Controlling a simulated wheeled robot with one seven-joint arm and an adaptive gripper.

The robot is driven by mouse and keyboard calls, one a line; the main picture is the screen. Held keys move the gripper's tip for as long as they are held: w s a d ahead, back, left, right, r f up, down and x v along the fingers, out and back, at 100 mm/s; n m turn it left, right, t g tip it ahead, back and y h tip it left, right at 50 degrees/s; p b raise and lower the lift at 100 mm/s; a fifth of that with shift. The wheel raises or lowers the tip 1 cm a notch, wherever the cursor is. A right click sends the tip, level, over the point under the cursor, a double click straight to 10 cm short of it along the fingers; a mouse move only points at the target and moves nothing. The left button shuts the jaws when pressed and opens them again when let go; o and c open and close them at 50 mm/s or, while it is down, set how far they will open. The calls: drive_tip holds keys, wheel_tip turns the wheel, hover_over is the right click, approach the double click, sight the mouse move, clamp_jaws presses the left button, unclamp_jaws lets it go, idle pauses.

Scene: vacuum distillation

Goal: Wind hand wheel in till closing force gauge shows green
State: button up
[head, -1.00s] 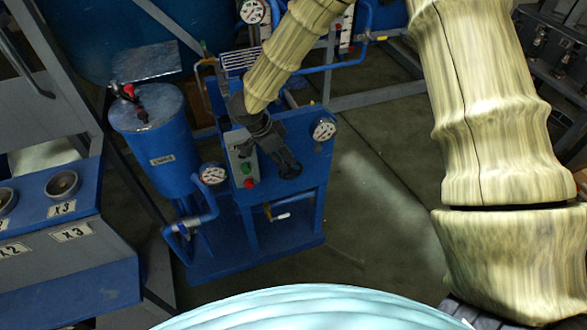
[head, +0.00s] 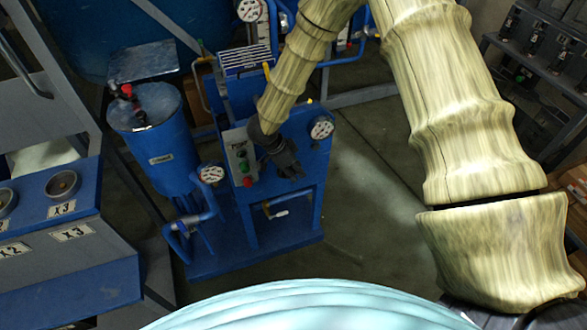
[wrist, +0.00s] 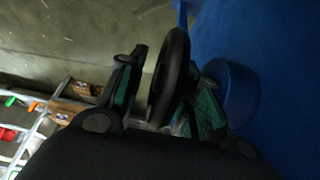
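The hand wheel (wrist: 172,75) is a black ring seen nearly edge-on in the wrist view, next to a blue round hub (wrist: 232,92). My gripper (wrist: 168,88) has one finger on each side of the wheel's rim. A gap shows between the left finger and the rim; the right finger is close to it, and contact is unclear. In the head view my gripper (head: 292,168) is at the front of the blue machine (head: 305,205), where it hides the wheel. A round white gauge (head: 321,129) is on the machine's right; its reading is too small to tell.
A second gauge (head: 211,173) stands at the machine's left, beside a blue cylindrical tank (head: 165,150). A grey control box (head: 240,157) with green and red buttons is just left of my gripper. The floor (head: 370,200) right of the machine is clear.

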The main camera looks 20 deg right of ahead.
clamp_jaws()
drive_tip(key=shift+r+y+p, duration=0.1)
drive_tip(key=shift+y+p, duration=0.5)
drive_tip(key=shift+p, duration=0.35)
drive_tip(key=y+p, duration=0.2)
drive_tip(key=shift+p, duration=0.4)
drive_tip(key=shift+a+f+y+p, duration=0.1)
drive_tip(key=shift+f+y+p, duration=0.15)
drive_tip(key=shift+y+p, duration=0.55)
drive_tip(key=shift+a+f+y+p, duration=0.1)
drive_tip(key=shift+f+y+p, duration=0.1)
drive_tip(key=shift+y+p, duration=0.6)
drive_tip(key=shift+a+y, duration=0.1)
drive_tip(key=shift+y, duration=0.4)
unclamp_jaws()
